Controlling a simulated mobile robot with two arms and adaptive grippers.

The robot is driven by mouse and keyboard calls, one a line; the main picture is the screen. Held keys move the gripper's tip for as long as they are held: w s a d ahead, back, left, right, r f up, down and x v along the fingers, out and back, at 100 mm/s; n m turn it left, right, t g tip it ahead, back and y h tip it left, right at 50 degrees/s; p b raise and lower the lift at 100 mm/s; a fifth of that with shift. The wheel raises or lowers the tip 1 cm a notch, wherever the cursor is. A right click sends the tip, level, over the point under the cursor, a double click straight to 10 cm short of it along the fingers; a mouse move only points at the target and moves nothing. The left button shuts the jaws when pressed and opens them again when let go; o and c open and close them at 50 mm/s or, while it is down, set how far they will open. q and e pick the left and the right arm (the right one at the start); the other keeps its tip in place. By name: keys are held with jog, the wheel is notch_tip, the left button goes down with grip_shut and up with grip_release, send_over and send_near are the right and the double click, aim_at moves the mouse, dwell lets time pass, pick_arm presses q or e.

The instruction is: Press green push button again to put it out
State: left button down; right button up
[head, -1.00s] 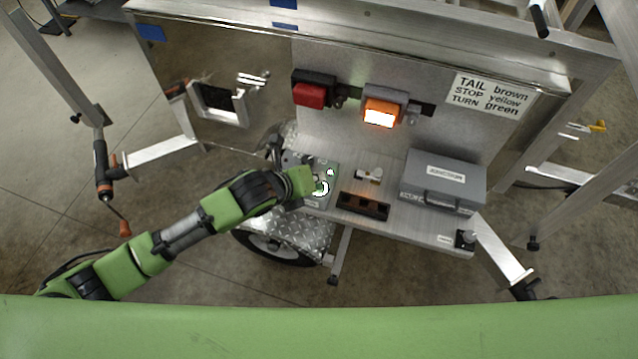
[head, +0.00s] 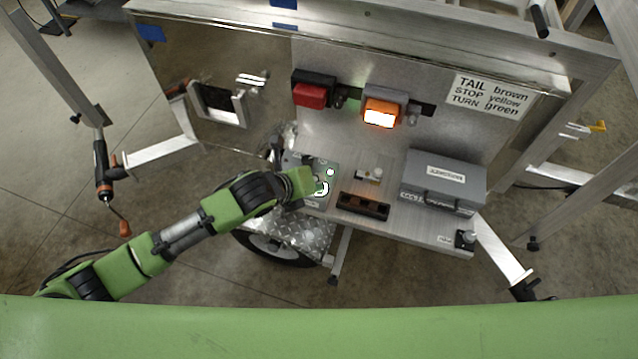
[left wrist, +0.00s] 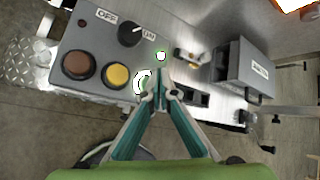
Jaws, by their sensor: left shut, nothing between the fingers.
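The green push button (head: 322,188) is lit, its face glowing white with a green edge, on the grey control box (head: 293,160). In the left wrist view the glowing button (left wrist: 141,82) is partly covered by my left gripper (left wrist: 158,88). The fingers are shut with nothing between them, and their tips are at the button's right edge. I cannot tell whether they touch it. A small lit lamp (left wrist: 161,56) glows just beyond. The brown button (left wrist: 78,64) and yellow button (left wrist: 117,76) are to the left, unlit. My right gripper is out of view.
A black OFF/ON knob (left wrist: 131,34) is on the same box. An amber lamp (head: 380,115) is lit on the upright panel; the red lamp (head: 311,94) beside it is dark. A grey case (head: 443,182) and a dark block with holes (head: 362,206) are to the right.

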pick_arm(q)
jog(key=shift+f, duration=0.4)
jog(key=shift+f, duration=0.3)
dwell(0.4)
jog(key=shift+r+p, duration=0.8)
jog(key=shift+p, duration=0.1)
notch_tip(320, 180, up, 6)
jog(key=p, duration=0.6)
